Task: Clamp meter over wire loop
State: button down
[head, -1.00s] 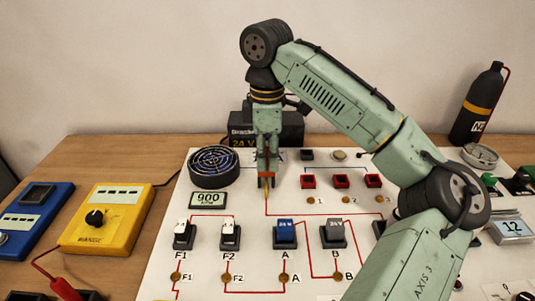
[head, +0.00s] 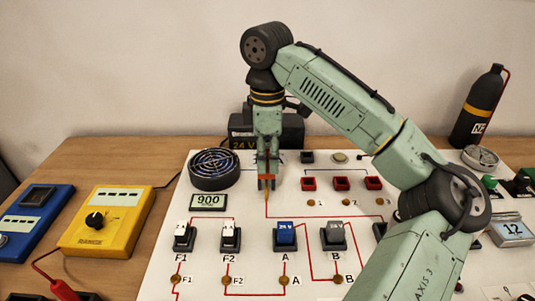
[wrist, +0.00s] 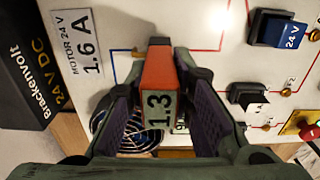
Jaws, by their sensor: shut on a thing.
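My gripper (head: 267,184) points down over the white panel near its back, between the fan and the red switches. It is shut on the orange clamp meter (head: 268,177). In the wrist view the clamp meter (wrist: 158,72) sits between the dark finger pads, with its display reading 1.3. A dark part shows at its far end, against the panel. I cannot make out the wire loop; the meter and fingers cover that spot, so I cannot tell whether the jaws are around it.
The round black fan (head: 214,169) and the 900 display (head: 208,201) are just left of my gripper. The black 24 V supply box (head: 290,128) stands behind. Red switches (head: 341,183) are to the right, rocker switches (head: 285,234) in front. A yellow meter (head: 105,220) is at left.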

dwell(0.3)
notch_tip(320, 180, up, 2)
jog(key=p, duration=0.2)
jog(key=shift+r+p, duration=0.25)
jog(key=shift+p, duration=0.05)
jog(key=shift+r, duration=2.25)
jog(key=shift+s, duration=0.1)
